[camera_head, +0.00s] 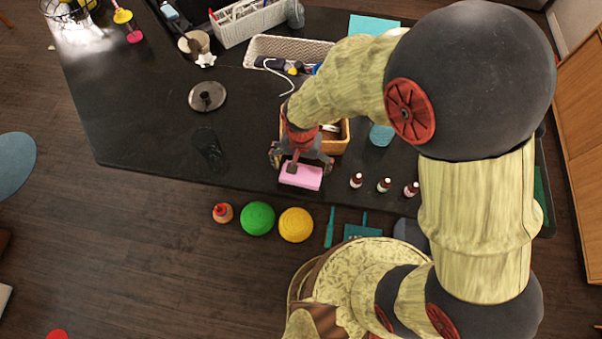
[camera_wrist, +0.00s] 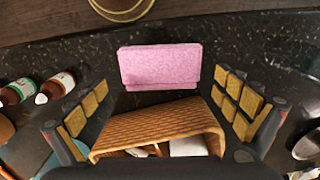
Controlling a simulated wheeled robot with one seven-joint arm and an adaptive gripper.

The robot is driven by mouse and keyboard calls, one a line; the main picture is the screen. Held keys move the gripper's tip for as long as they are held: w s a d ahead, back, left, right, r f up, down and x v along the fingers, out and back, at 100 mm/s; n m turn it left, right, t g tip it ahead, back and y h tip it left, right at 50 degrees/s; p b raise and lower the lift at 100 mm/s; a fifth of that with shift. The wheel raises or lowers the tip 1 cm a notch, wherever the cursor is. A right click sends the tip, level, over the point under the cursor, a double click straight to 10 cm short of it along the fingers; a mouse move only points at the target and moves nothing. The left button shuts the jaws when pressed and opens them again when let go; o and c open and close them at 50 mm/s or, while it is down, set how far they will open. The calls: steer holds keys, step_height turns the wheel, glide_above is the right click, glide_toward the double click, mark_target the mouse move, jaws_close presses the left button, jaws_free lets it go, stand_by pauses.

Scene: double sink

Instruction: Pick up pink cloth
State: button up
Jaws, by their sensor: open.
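The pink cloth (camera_head: 301,175) is a folded rectangular block lying on the dark countertop near its front edge. In the wrist view the cloth (camera_wrist: 160,66) lies flat ahead of my fingers, in the upper middle. My gripper (camera_head: 300,165) is above the counter just behind and over the cloth. In the wrist view my gripper (camera_wrist: 168,110) has its padded fingers spread wide apart, with nothing between them touching the pads. The exact height of the fingers above the cloth cannot be told.
A wicker basket (camera_wrist: 160,130) with items inside stands right beside the cloth, under my gripper; it also shows in the head view (camera_head: 341,138). Small bottles (camera_head: 384,185) stand to the right. A round metal lid (camera_head: 207,96) lies to the left.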

mark_target(301, 174)
steer(key=shift+f+p, duration=0.45)
steer(key=shift+f, duration=1.9)
steer(key=shift+s, duration=0.1)
steer(key=shift+c, duration=0.3)
steer(key=c, duration=0.7)
